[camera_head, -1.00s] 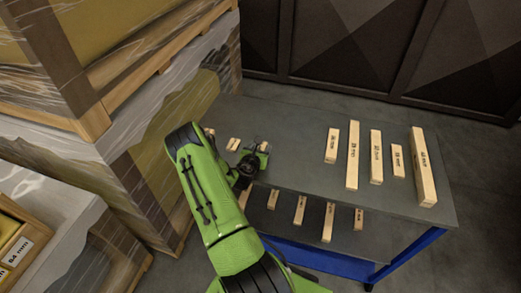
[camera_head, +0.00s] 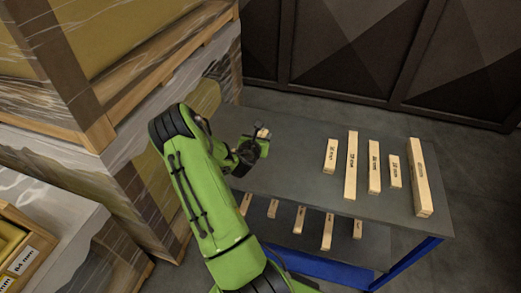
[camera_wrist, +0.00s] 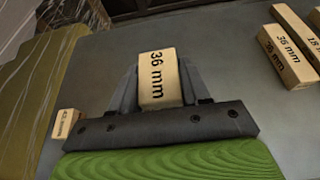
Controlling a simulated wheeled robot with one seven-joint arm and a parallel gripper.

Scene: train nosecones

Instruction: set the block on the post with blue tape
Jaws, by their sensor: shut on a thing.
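My gripper (camera_head: 258,142) is shut on a small pale wooden block (camera_wrist: 158,78) marked "36 mm". The wrist view shows the block between the two dark fingers, with its labelled face toward the camera. In the head view the held block (camera_head: 263,132) shows small at the gripper's tip, over the left part of the grey tabletop (camera_head: 290,165). I cannot make out a post with blue tape in either view.
More lie on the lower shelf (camera_head: 327,231). A small block (camera_wrist: 65,123) sits left of the gripper. Wrapped crates (camera_head: 150,175) stand close on the left.

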